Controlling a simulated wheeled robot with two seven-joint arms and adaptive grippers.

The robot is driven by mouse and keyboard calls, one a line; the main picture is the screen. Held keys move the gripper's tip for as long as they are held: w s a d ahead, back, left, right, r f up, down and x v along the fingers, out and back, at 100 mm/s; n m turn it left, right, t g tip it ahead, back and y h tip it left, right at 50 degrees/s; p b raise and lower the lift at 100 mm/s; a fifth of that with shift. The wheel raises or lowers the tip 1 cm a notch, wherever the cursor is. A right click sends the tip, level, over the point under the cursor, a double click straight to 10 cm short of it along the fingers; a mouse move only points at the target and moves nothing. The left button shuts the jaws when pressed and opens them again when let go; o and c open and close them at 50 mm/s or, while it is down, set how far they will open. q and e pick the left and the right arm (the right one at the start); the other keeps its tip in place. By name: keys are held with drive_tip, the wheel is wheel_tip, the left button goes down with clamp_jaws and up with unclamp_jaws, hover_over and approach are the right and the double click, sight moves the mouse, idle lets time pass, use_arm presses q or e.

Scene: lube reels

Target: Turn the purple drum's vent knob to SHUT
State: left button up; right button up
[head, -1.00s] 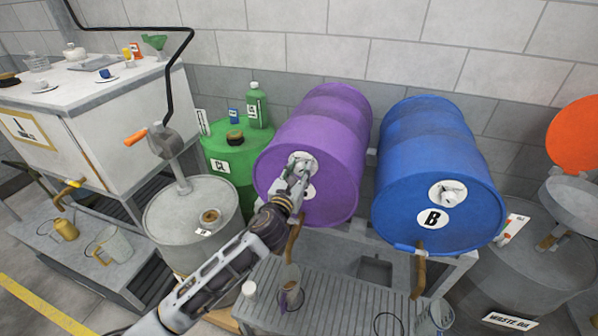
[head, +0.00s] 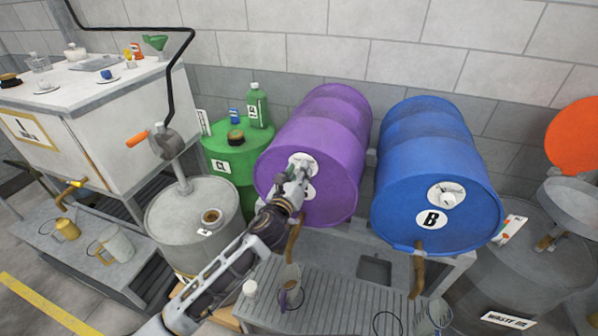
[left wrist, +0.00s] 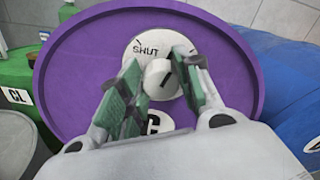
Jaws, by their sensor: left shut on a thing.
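The purple drum (head: 325,125) lies on its side with its round end towards me, and its end fills much of the left wrist view (left wrist: 75,75). The white dial (left wrist: 137,44) carries the word SHUT at its upper left. The white vent knob (left wrist: 158,80) sits at the dial's middle with a dark mark on its right side; the exact pointing is hard to tell. My left gripper (head: 299,170) is at the dial, its green pads shut on the knob from both sides. It partly hides the dial and the letter label (left wrist: 155,123) below. My right gripper is not in view.
The blue drum (head: 425,130) lies close on the right with its own dial. A green drum (head: 230,160) with bottles stands to the left, beside a grey drum with a crank. Below is a slatted grey tray (head: 330,310) with small containers. A wall stands behind.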

use_arm(q)
drive_tip(key=n, duration=1.2)
drive_tip(key=shift+a+f+n, duration=0.1)
drive_tip(key=shift+f+n, duration=0.1)
drive_tip(key=shift+n, duration=0.1)
idle(0.3)
drive_tip(key=o, duration=1)
drive_tip(key=shift+o, duration=0.2)
drive_tip(key=v, duration=1.2)
idle(0.5)
